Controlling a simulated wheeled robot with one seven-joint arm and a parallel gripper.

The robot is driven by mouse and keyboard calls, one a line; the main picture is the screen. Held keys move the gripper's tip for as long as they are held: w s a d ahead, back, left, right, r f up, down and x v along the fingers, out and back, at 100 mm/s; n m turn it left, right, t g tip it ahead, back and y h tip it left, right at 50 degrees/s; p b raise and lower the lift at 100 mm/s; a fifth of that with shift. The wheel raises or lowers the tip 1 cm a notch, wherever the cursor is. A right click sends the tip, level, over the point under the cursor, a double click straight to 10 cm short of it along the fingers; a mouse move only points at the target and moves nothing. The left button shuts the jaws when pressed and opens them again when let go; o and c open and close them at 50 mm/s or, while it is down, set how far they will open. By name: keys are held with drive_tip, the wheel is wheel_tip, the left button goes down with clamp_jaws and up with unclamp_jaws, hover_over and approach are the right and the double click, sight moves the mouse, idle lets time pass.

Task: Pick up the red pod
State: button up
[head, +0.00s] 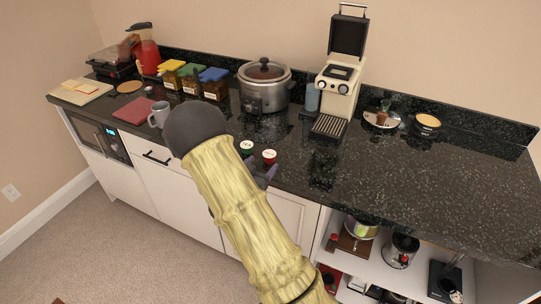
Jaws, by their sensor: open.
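The red pod (269,156), with a pale lid marking, stands on the dark speckled counter (420,180) near its front edge. A green pod (246,146) stands just left of it and a little farther back. My gripper (263,168) is open, at the counter's front edge just in front of the red pod. Its dark purple fingers show partly beside my yellow arm, which hides the rest of it. I cannot tell whether a finger touches the pod.
A grey mug (159,114) and red board (133,111) lie left of my arm. A slow cooker (264,84) and cream coffee machine (338,80) stand behind the pods. The counter to the right is mostly clear. Open shelves (365,268) hold appliances below.

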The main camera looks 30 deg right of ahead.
sight(266, 159)
drive_tip(key=shift+x, duration=1.2)
drive_tip(key=shift+f+p+x, duration=0.15)
drive_tip(key=shift+p+x, duration=0.25)
drive_tip(key=shift+x, duration=0.95)
drive_tip(key=shift+f+p+x, duration=0.1)
drive_tip(key=shift+p+x, duration=0.25)
drive_tip(key=shift+x, duration=1)
drive_tip(key=shift+w+a, duration=0.2)
drive_tip(key=shift+a, duration=0.05)
drive_tip(key=c, duration=1)
